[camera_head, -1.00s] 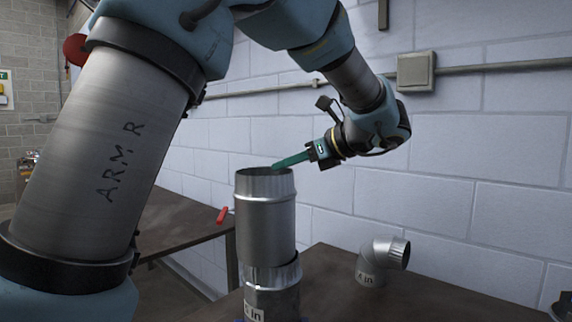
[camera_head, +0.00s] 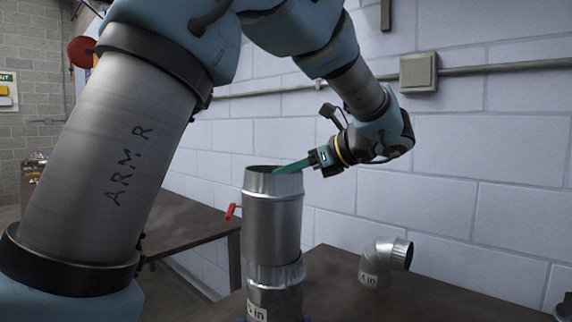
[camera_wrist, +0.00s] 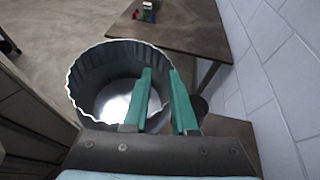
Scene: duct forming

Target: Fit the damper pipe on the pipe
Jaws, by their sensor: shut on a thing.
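The damper pipe (camera_head: 272,225) is a grey metal cylinder with a crimped upper rim. It stands nearly upright over the lower pipe (camera_head: 275,297), which has a label. Its lower end meets the lower pipe's top rim, roughly in line; I cannot tell whether it is around or inside it. My gripper (camera_head: 292,166) is shut on the damper pipe's upper right wall. In the wrist view, one green finger (camera_wrist: 140,100) is inside the damper pipe's opening and the other outside. A red handle-like piece (camera_head: 231,211) shows beside the damper pipe's left side; its attachment is unclear.
A labelled metal elbow (camera_head: 376,265) stands to the right on the near table (camera_head: 440,300). Another brown table (camera_head: 185,222) is behind at the left, with small objects (camera_wrist: 148,10) on it in the wrist view. A white block wall (camera_head: 450,150) closes the back right.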

